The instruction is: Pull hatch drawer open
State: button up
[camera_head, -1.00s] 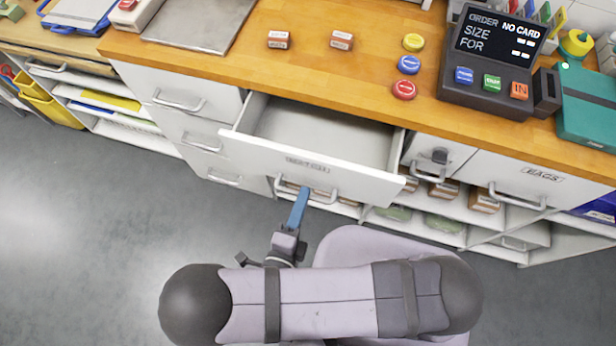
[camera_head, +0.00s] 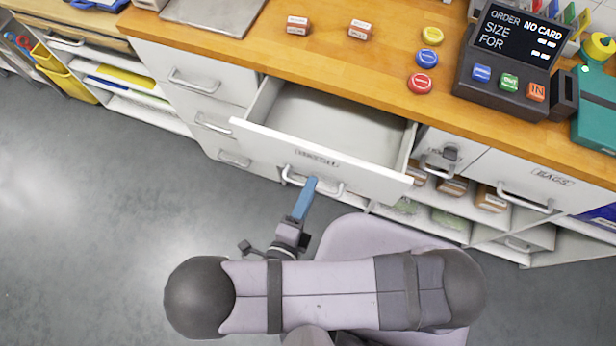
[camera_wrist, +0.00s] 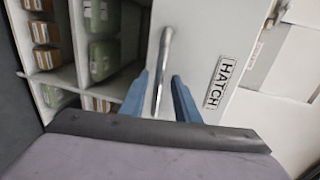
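The hatch drawer (camera_head: 370,181) is pulled well out from under the wooden counter, and its empty-looking inside shows. Its white front with the HATCH label (camera_wrist: 221,81) also shows in the wrist view. The drawer's grey bar handle (camera_head: 290,178) is on that front. In the wrist view the handle (camera_wrist: 164,62) runs between the two blue fingers of my gripper (camera_wrist: 160,95), with a gap on each side. My gripper (camera_head: 309,186) is open at the handle in the head view. Whether a finger touches the bar is not clear.
Closed drawers (camera_head: 192,80) stand left of it, and a BAGS drawer (camera_head: 530,175) stands right, above open shelves with packages. The counter (camera_head: 300,45) carries two small blocks, coloured buttons and an order terminal (camera_head: 510,60). Grey floor (camera_head: 110,220) is clear at left.

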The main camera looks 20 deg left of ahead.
aim_at(317, 160)
jog(key=o, duration=0.9)
notch_tip(317, 160, up, 9)
jog(key=p, duration=0.8)
jog(key=shift+w+a+r, duration=0.1)
jog(key=shift+w+r, duration=0.05)
jog(key=shift+r, duration=0.05)
jog(key=shift+r+p, duration=0.3)
jog(key=shift+p, duration=0.15)
jog(key=shift+d+r, duration=0.2)
jog(key=c, duration=0.9)
jog(key=shift+a+f, duration=0.15)
jog(key=shift+f, duration=0.05)
